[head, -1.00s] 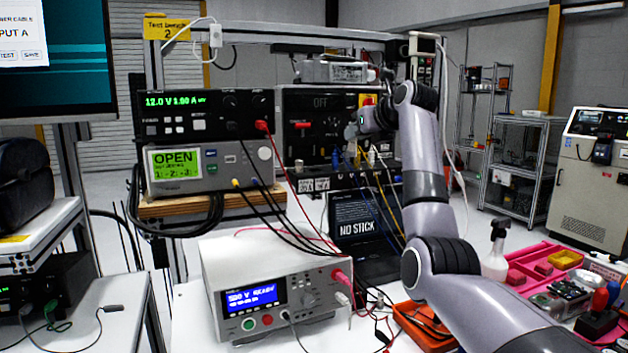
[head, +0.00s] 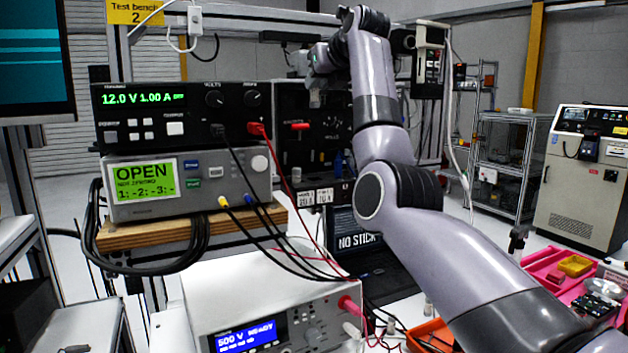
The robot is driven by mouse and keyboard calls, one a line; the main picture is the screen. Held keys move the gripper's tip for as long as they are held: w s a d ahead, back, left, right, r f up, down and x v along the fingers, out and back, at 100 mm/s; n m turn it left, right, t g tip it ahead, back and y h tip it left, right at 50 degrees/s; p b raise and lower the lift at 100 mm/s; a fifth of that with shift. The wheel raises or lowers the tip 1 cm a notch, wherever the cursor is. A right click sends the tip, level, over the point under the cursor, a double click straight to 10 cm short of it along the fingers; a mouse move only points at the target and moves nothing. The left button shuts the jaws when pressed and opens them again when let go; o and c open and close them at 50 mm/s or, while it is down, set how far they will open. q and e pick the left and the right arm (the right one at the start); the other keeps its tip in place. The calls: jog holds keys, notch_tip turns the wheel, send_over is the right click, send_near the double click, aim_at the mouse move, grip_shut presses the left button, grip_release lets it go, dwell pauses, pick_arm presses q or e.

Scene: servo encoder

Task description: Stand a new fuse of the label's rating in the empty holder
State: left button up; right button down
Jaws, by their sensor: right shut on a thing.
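My right gripper (head: 316,84) is up in front of the top of a dark panel (head: 340,132) at the back of the bench. It is shut on a small pale piece, which is mostly hidden by the fingers; I cannot tell from here whether it is a fuse. Two small white labels, reading 20 A (head: 307,198) and 10 A (head: 325,196), show below the panel, left of my right arm. I cannot make out the empty holder or its rating label; my arm covers part of the panel. My left gripper is out of view.
A power supply (head: 180,112) and a meter reading OPEN (head: 187,184) stand stacked at left on a wooden shelf (head: 190,231). A tester (head: 270,300) with cables stands in front. A laptop (head: 350,242) is behind it. An orange tray (head: 430,335) and pink tray (head: 545,270) are right.

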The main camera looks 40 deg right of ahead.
notch_tip(320, 180, down, 15)
jog(key=shift+d+r+b, duration=0.1)
jog(key=shift+r+b, duration=0.05)
jog(key=shift+b, duration=0.8)
jog(key=shift+f, duration=2.1)
jog(key=shift+f, duration=0.1)
jog(key=c, duration=1)
grip_release()
jog(key=shift+s, duration=0.1)
jog(key=b+v, duration=0.2)
jog(key=v, duration=1)
